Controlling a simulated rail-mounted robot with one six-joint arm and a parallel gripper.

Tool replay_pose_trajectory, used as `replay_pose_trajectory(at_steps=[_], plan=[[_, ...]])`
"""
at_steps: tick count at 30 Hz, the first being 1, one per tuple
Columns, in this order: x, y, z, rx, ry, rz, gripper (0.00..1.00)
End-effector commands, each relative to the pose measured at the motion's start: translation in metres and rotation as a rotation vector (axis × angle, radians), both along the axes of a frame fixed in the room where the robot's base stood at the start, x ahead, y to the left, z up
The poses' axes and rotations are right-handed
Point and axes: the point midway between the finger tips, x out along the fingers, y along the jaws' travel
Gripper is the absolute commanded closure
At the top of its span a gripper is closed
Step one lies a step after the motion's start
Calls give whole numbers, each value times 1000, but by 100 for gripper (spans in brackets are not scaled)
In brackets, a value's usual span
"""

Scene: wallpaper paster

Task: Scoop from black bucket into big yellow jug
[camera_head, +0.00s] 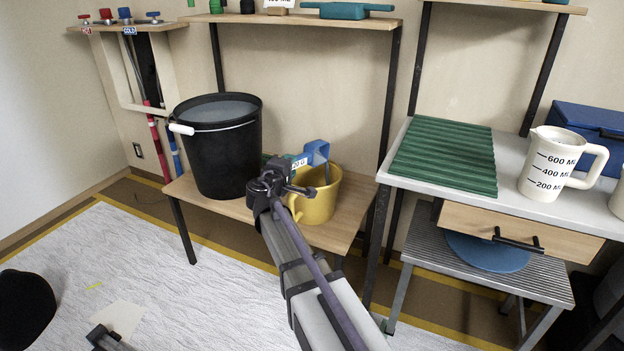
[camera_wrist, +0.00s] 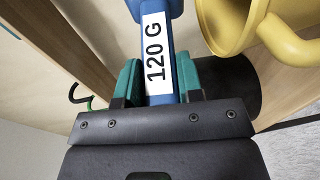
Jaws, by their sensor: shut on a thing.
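The black bucket (camera_head: 222,160), with a white handle grip, stands upright on a low wooden table and holds greyish contents near its rim. The yellow jug (camera_head: 322,205) stands to its right on the same table; part of it also shows in the wrist view (camera_wrist: 225,25). My gripper (camera_wrist: 160,82) has its teal fingers shut on the handle of a blue scoop (camera_wrist: 158,50) labelled "120 G". In the head view the scoop's blue head (camera_head: 317,152) is above the jug's rim. I cannot see into the scoop or tell whether it touches the jug.
The low wooden table (camera_head: 350,205) has narrow free room at its right end. A shelf (camera_head: 300,19) hangs above it on dark posts. To the right, a white worktop (camera_head: 510,205) carries a green ribbed board (camera_head: 445,155), a white measuring jug (camera_head: 550,165) and a blue box (camera_head: 590,130).

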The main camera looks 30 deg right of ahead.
Motion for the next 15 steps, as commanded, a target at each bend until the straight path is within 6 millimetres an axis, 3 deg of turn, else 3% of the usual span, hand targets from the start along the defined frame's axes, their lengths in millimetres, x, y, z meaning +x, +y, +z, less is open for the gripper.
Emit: replay_pose_trajectory(at_steps=[15], plan=[[4,3,-14,259,-545,-73,90]])
